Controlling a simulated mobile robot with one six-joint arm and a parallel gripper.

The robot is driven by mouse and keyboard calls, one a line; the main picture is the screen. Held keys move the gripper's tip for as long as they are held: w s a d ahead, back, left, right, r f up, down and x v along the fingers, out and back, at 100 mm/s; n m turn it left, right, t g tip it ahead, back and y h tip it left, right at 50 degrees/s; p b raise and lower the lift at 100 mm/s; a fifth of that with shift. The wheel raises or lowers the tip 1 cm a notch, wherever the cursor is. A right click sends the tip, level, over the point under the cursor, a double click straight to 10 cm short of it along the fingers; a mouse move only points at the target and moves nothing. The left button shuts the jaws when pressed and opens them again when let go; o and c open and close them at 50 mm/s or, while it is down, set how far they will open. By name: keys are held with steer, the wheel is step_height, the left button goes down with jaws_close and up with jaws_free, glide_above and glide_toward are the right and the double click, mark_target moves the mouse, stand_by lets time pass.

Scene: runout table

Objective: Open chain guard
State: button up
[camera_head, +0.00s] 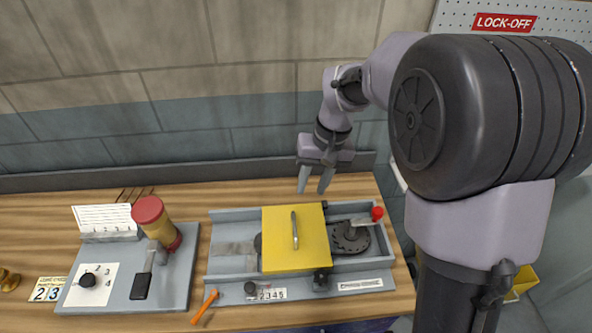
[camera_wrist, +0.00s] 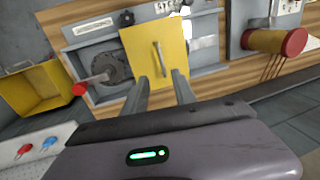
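The chain guard is a yellow panel (camera_head: 279,250) with an upright metal bar handle (camera_head: 295,230), lying shut over the middle of a grey channel on the table. Dark wheels show partly at its left and right sides. The guard (camera_wrist: 172,68) and its handle (camera_wrist: 160,58) also show in the wrist view, ahead of my fingers. My gripper (camera_head: 316,188) is above the rear edge of the table, behind the guard, fingers pointing down. In the wrist view its two fingers (camera_wrist: 161,92) are spread apart with nothing between them; it does not touch the handle.
A red-knobbed lever (camera_head: 377,213) stands right of the guard. An orange tool (camera_head: 204,306) lies in front. A yellow bin (camera_wrist: 38,88) stands off the table.

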mark_target(295, 232)
steer(key=a+f+b, duration=0.1)
steer(key=f, duration=0.4)
steer(key=a+f+b, duration=0.1)
steer(key=f, duration=0.5)
steer(key=a+f+b, duration=0.1)
steer(key=f, duration=0.5)
steer(key=shift+s+a+b, duration=0.15)
steer(key=shift+a+b, duration=0.1)
steer(key=shift+b, duration=0.15)
jaws_close()
